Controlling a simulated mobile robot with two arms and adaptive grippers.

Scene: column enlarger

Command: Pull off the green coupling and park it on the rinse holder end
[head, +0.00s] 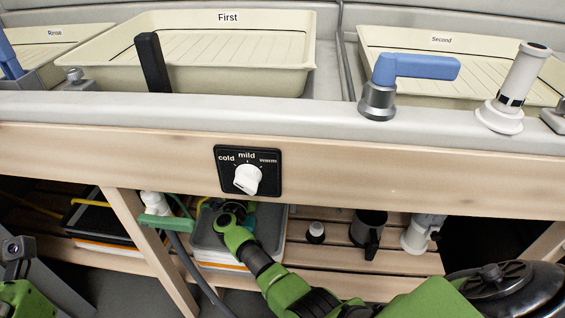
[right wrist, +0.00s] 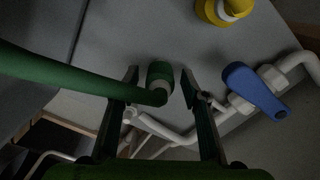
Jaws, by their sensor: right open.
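In the right wrist view the green coupling (right wrist: 160,76) sits at the end of a thick green hose (right wrist: 70,80), beside white pipes. My right gripper (right wrist: 161,82) is open, with one finger on each side of the coupling. Whether the fingers touch it I cannot tell. In the head view my right arm reaches in under the bench front, and a green hose (head: 185,208) shows beside a white fitting (head: 152,204). My left gripper (head: 18,250) is at the lower left edge, mostly cut off. I cannot make out the rinse holder.
A blue lever (right wrist: 253,88) on white pipe lies right of the coupling, and a yellow fitting (right wrist: 222,11) is above. The Rinse tray (head: 48,38) is at the far left of the bench. A wooden leg (head: 150,245) and slatted shelf (head: 335,252) lie below the dial (head: 248,172).

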